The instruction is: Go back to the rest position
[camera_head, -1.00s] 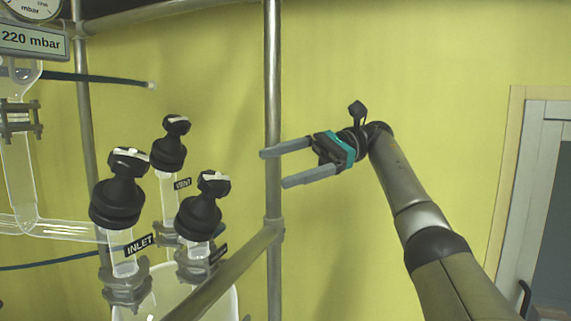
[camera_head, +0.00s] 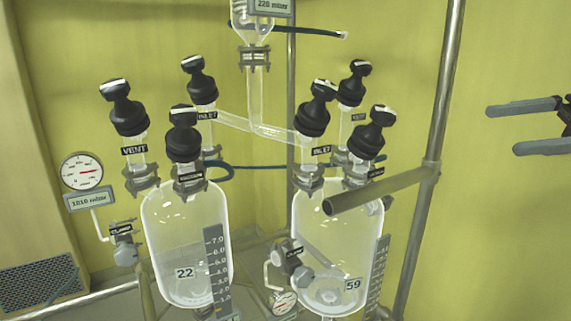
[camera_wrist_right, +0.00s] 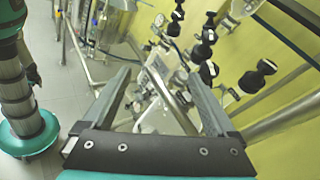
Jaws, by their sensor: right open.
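My right gripper (camera_head: 520,127) is at the right edge of the head view, its two grey fingers apart and pointing left, with nothing between them. The wrist view also shows its open fingers (camera_wrist_right: 160,95) in front of the reactors and pipes, touching nothing that I can make out. In the head view it is to the right of the metal post and apart from it. My left gripper is in neither view.
Two glass reactors, the left (camera_head: 180,240) marked 22 and the right (camera_head: 325,250) marked 59, carry black-knobbed valves. A vertical metal post (camera_head: 430,150) and a rail (camera_head: 380,190) stand near the right gripper. A pressure gauge (camera_head: 82,171) is at left. The yellow wall by the gripper is clear.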

